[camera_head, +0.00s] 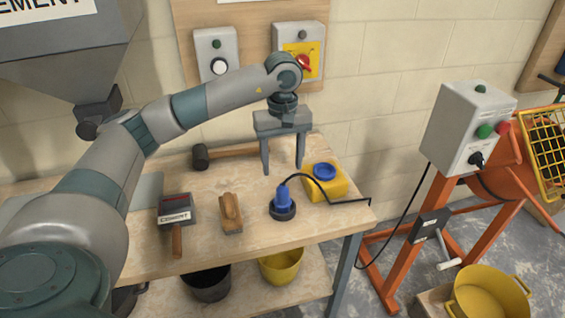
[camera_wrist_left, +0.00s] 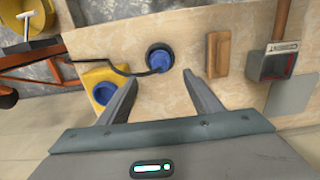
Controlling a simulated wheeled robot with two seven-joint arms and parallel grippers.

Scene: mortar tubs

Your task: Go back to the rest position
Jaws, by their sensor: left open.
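My left gripper (camera_head: 282,168) is open and empty above the back of the wooden workbench (camera_head: 258,228), its two fingers pointing down. In the left wrist view the fingers (camera_wrist_left: 164,88) stand apart with bare bench top between them. A blue plug-like piece on a dark round base (camera_head: 283,205) stands in front of the gripper; it also shows in the left wrist view (camera_wrist_left: 159,58). A yellow box with a blue round cap (camera_head: 325,183) sits to the right of the gripper. My right gripper is not in either view.
A mallet (camera_head: 225,154) lies at the back. A wooden float (camera_head: 230,213) and a scoop labelled CEMENT (camera_head: 175,213) lie left of the blue piece. Wall switch boxes (camera_head: 216,52) hang behind my arm. An orange mixer frame (camera_head: 395,240) and a yellow tub (camera_head: 487,293) stand at the right.

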